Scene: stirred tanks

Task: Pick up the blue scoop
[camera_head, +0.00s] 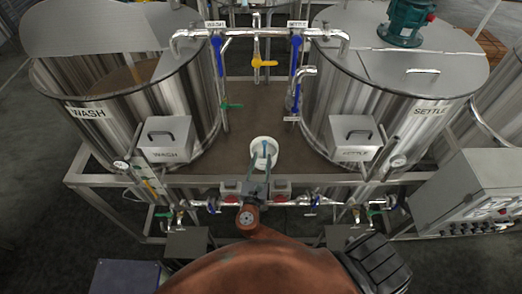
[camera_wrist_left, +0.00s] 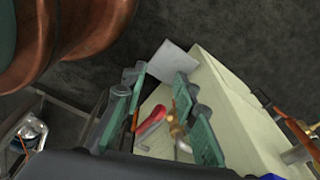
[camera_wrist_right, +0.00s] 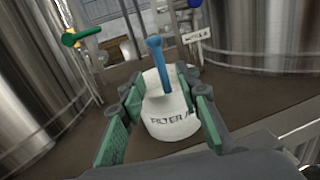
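The blue scoop (camera_wrist_right: 156,52) stands up out of a white tub (camera_wrist_right: 170,126) lettered "FILTER A…" in the right wrist view; its lower part is hidden in the tub. In the head view the tub (camera_head: 265,141) sits on the brown deck between the two tanks, and the scoop is partly covered by my gripper. My right gripper (camera_wrist_right: 165,88) is open, its green-padded fingers apart on either side of the scoop handle in the picture. It also shows in the head view (camera_head: 262,162). My left gripper (camera_wrist_left: 158,92) is open and empty.
The wash tank (camera_head: 187,100) and settle tank (camera_head: 325,100) stand left and right. Pipes with a yellow-handled valve (camera_head: 265,63) run above the deck. A pipe manifold (camera_head: 325,203) crosses its front edge. A red-handled part (camera_wrist_left: 153,121) shows between the left fingers in the picture.

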